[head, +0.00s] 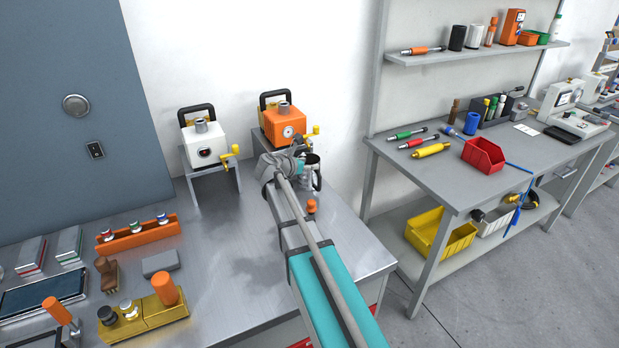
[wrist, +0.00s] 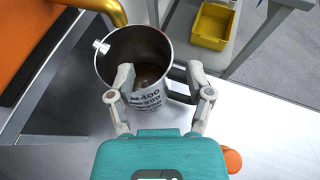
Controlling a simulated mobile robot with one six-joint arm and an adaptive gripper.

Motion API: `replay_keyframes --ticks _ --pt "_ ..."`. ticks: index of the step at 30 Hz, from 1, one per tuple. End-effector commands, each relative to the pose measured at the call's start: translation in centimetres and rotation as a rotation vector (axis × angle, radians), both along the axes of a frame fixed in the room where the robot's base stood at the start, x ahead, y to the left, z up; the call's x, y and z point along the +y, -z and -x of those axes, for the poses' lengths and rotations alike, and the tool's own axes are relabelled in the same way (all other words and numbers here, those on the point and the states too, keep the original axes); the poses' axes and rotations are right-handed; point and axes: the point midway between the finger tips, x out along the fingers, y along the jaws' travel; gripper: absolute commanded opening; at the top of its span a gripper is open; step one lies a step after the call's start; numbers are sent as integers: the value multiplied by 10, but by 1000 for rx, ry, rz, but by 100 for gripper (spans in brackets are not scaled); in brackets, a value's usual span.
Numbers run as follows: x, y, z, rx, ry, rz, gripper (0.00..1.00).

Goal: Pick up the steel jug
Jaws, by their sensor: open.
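The steel jug (head: 314,174) stands on the metal bench in front of the orange machine, partly hidden by my arm. In the wrist view the jug (wrist: 138,48) shows its open round rim, dark inside and black lettering on its side. Its dark handle (wrist: 178,88) points right. My gripper (wrist: 160,72) is open around the handle side. The left finger overlaps the jug's near wall and the right finger is beyond the handle. I cannot tell whether either finger touches. In the head view my gripper (head: 290,163) is at the jug.
The orange machine (head: 283,124) with a yellow tap stands close behind the jug. A white machine (head: 203,145) on a stand is to its left. A small orange-topped item (head: 311,206) is close in front. The bench's right edge is near; a grey workbench (head: 450,170) stands beyond.

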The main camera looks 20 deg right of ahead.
Motion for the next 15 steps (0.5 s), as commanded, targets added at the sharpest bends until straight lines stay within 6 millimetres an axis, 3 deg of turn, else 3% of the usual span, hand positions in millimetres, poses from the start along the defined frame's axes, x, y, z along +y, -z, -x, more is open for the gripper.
replay_keyframes --ticks 15 --pt "-39 21 -18 0 0 0 67"
